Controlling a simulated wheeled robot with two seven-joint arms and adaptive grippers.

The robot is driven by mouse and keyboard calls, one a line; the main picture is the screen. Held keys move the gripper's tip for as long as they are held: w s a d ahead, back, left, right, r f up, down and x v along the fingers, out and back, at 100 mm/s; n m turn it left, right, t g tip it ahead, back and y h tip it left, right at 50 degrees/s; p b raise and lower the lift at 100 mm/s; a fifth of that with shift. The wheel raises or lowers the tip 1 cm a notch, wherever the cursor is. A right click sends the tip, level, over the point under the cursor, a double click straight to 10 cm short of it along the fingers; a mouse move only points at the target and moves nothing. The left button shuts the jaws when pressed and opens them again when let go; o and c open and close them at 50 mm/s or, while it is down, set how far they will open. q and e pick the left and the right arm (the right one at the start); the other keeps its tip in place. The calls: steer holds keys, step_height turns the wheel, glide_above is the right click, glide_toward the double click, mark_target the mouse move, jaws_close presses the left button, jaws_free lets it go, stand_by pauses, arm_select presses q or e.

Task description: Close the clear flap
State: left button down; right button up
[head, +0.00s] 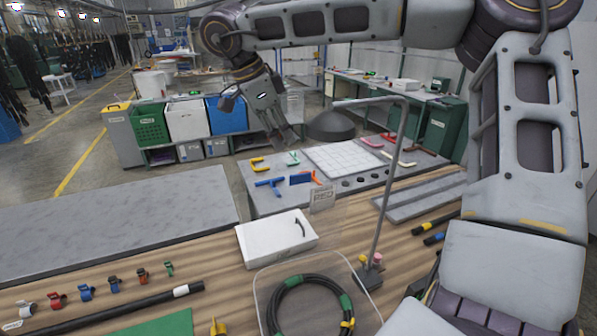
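A clear, see-through panel with a small label (322,199) stands at the back edge of the wooden bench. It is faint, and I cannot tell its exact edges or its hinge. A clear tray (262,300) at the front of the bench holds a coiled black hose (283,291) with green and yellow bands. My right gripper (279,128) hangs in the air beyond the bench, well apart from the panel and the tray. Its fingers look spread, with nothing between them. My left gripper is out of view.
Several coloured clips and a black hose (120,308) lie at left. Beyond stands a grey table (262,200) with coloured tools.

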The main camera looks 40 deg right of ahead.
steer(key=p+x, duration=0.2)
steer(key=x, duration=1.1)
steer(key=shift+p, duration=0.3)
jaws_close()
